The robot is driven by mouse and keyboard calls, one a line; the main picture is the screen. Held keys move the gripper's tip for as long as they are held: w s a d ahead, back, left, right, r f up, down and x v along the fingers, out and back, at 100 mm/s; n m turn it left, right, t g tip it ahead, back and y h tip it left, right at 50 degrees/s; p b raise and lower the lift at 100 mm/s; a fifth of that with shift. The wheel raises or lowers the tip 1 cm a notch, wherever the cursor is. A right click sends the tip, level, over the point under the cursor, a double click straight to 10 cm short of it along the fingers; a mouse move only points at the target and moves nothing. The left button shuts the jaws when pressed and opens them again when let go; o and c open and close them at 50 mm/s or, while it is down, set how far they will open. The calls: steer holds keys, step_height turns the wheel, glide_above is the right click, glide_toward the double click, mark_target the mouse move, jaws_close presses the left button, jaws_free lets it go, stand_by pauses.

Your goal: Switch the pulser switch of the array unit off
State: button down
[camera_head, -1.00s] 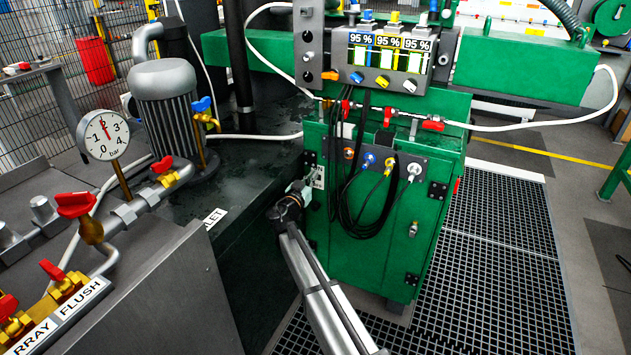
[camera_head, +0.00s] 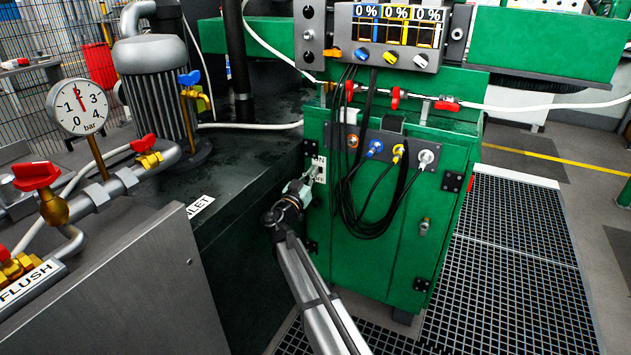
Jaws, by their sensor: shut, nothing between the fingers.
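The green cabinet (camera_head: 370,235) of the array unit stands at centre. A small white plate with ON lettering (camera_head: 319,161) is on its left front edge, and the pulser switch seems to be there, largely hidden by my gripper. My gripper (camera_head: 312,174) is shut and empty, with its tips at or very close to this plate. I cannot tell contact or the switch's exact position. The display panel (camera_head: 395,30) above the cabinet reads 0 % in all three columns.
Black cables (camera_head: 365,215) hang in loops just right of my gripper. A dark tank (camera_head: 250,190) lies to the left, with a pump (camera_head: 155,90), a gauge (camera_head: 78,106) and red-handled valves (camera_head: 40,178). Grating floor (camera_head: 510,260) on the right is clear.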

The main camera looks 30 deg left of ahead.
steer(key=shift+f+b, duration=0.5)
steer(key=shift+b, duration=0.45)
steer(key=shift+r, duration=0.25)
steer(key=shift+s, duration=0.1)
steer(key=f+p+v, duration=0.1)
steer(key=v, duration=0.8)
